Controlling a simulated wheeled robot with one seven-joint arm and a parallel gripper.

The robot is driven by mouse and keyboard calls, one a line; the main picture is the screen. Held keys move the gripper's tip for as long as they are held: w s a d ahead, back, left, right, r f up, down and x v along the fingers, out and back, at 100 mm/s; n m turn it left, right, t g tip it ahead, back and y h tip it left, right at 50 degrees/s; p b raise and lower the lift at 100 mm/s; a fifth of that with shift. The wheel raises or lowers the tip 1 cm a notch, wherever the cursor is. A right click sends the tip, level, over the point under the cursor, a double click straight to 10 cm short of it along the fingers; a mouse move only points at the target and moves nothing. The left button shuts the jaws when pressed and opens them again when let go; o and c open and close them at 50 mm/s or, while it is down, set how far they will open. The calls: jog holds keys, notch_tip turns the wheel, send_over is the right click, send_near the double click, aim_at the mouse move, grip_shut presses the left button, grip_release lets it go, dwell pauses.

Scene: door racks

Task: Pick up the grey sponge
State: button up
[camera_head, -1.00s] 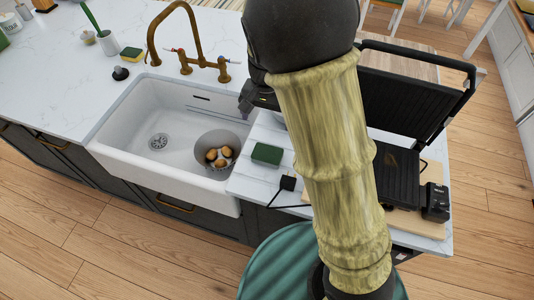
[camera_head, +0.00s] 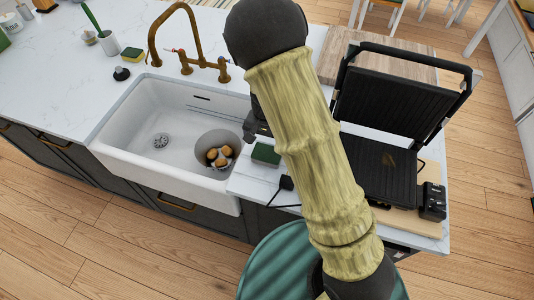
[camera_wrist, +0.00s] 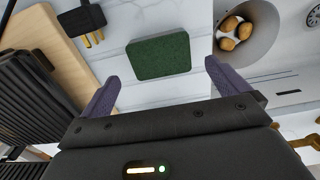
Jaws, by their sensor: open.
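A sponge with a dark green top (camera_head: 266,154) lies flat on the white counter, just right of the sink. In the wrist view the sponge (camera_wrist: 160,57) lies ahead of the jaws, roughly centred between the fingers. My gripper (camera_wrist: 162,76) is open and empty, with one dark finger on each side. In the head view my gripper (camera_head: 251,128) is beside the sponge at its upper left, partly hidden by my arm. I cannot tell its exact height above the counter.
A black plug (camera_head: 285,184) with a cord lies right of the sponge. An open black grill (camera_head: 380,170) stands farther right. The white sink (camera_head: 125,125) holds a bowl (camera_head: 205,140) of potatoes.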

aim_at(267, 153)
jog(key=shift+f, duration=0.65)
jog(key=shift+f, duration=0.1)
jog(key=shift+w+f+p, duration=0.15)
jog(key=shift+f+p, duration=0.7)
jog(key=shift+f, duration=1.7)
jog(key=c, duration=0.9)
jog(key=shift+o, duration=0.2)
jog(key=shift+r, duration=0.1)
notch_tip(267, 153, up, 10)
jog(key=b, duration=0.1)
jog(key=shift+b, duration=0.3)
